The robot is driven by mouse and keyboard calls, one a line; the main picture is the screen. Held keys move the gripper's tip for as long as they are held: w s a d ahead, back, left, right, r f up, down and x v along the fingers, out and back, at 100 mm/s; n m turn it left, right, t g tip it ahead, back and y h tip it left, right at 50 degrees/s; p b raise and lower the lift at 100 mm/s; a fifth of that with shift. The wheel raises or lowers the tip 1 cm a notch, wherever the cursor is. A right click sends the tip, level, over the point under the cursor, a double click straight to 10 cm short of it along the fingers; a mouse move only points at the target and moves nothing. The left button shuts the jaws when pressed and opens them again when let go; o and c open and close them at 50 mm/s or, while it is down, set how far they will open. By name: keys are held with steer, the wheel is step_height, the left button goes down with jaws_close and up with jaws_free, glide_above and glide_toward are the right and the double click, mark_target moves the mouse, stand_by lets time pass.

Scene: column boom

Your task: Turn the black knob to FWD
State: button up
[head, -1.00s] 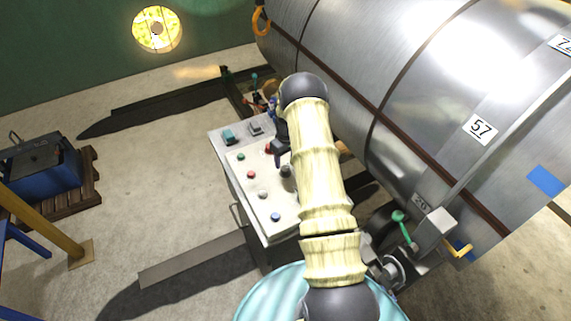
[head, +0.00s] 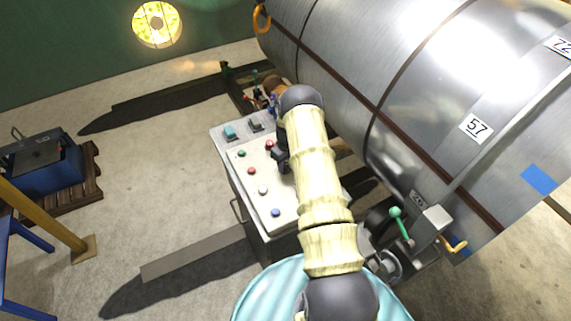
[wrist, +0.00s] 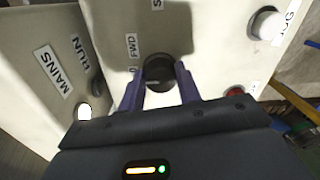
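The black knob (wrist: 157,66) sits on the pale control panel, with the fingers of my gripper (wrist: 165,72) in front of it in the wrist view. The fingers stand apart, one at each side of the knob; no clear grip shows. The knob's pointer cannot be made out. An FWD label (wrist: 131,45) is printed to the upper left of the knob. In the head view my gripper (head: 280,158) shows as a dark shape over the control panel (head: 245,191), and my arm hides the knob there.
In the wrist view a white button (wrist: 266,22) beside a JOG label and a red button (wrist: 235,92) lie to the right. A MAINS label (wrist: 53,69) is at left. A large metal drum (head: 400,70) stands close to the right of the panel.

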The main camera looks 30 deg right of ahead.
steer(key=shift+w+f+m+b, duration=0.1)
steer(key=shift+m+b, duration=0.4)
steer(key=shift+b, duration=0.6)
steer(key=m+b, duration=0.3)
steer(key=shift+b, duration=0.3)
steer(key=m+b, duration=0.2)
steer(key=shift+m, duration=0.4)
steer(key=shift+r+m+b, duration=0.2)
steer(key=shift+m+b, duration=0.6)
steer(key=shift+m, duration=0.3)
steer(key=shift+w+t, duration=0.1)
steer(key=shift+t, duration=0.2)
steer(key=shift+a, duration=0.1)
steer(key=o, duration=1)
steer(key=shift+c, duration=0.2)
steer(key=shift+s, duration=0.2)
